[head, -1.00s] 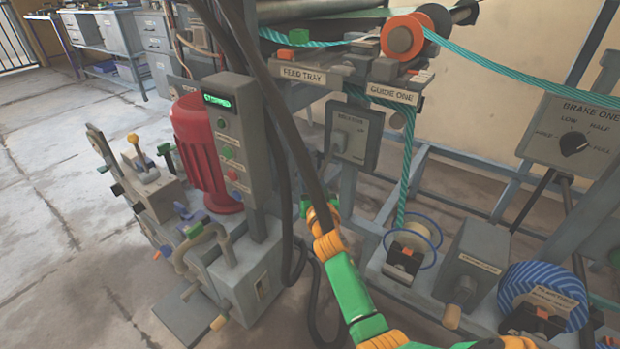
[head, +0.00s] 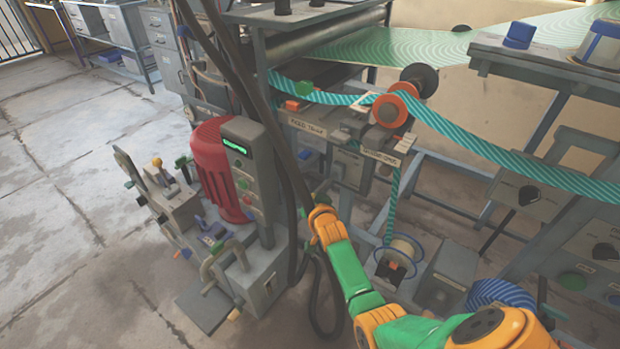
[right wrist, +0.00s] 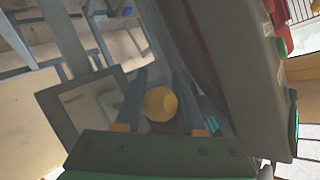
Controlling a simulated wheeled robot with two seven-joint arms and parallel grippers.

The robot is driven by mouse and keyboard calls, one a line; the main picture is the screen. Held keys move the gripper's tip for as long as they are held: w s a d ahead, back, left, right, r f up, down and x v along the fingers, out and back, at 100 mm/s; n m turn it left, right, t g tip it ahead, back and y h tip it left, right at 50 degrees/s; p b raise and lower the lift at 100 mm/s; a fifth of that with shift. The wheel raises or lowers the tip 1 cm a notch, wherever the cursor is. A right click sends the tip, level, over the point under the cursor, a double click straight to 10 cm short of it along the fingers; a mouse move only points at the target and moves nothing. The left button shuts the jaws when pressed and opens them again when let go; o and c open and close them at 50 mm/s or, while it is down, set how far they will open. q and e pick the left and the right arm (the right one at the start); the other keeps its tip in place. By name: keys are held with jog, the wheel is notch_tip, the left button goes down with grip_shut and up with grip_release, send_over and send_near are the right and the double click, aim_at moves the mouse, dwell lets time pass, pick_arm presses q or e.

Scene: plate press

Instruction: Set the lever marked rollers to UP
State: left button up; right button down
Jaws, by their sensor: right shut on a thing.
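A yellow ball knob (right wrist: 160,103) sits between the two fingers of my right gripper (right wrist: 158,92) in the right wrist view, and the gripper is shut on it. A grey box (right wrist: 75,105) with a small label, too blurred to read surely, is just left of the knob. In the head view this grey box (head: 347,168) hangs below the feed tray sign, partly behind dark cables. My right gripper (head: 322,192) reaches up in front of it; its fingertips and the knob are mostly hidden there. The lever's position cannot be told. My left gripper is not in view.
Thick dark cables (head: 284,150) hang close to the left of my right gripper. A red motor (head: 212,170) and control post (head: 250,165) stand further left. A teal striped web (head: 470,140) runs above right, over an orange roller (head: 390,111). Open floor (head: 60,200) lies at left.

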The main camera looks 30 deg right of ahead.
pick_arm(q)
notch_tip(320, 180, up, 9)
jog(key=p, duration=0.7)
pick_arm(e)
jog(key=shift+m+g+y, duration=0.7)
jog(key=shift+y, duration=0.2)
jog(key=r, duration=0.4)
jog(key=d+r, duration=0.1)
jog(key=shift+w+r, duration=0.25)
jog(key=shift+r, duration=0.15)
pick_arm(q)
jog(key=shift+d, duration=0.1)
pick_arm(e)
jog(key=shift+w+r, duration=0.1)
jog(key=shift+r, duration=0.1)
jog(key=c, duration=0.5)
grip_release()
jog(key=shift+f, duration=0.15)
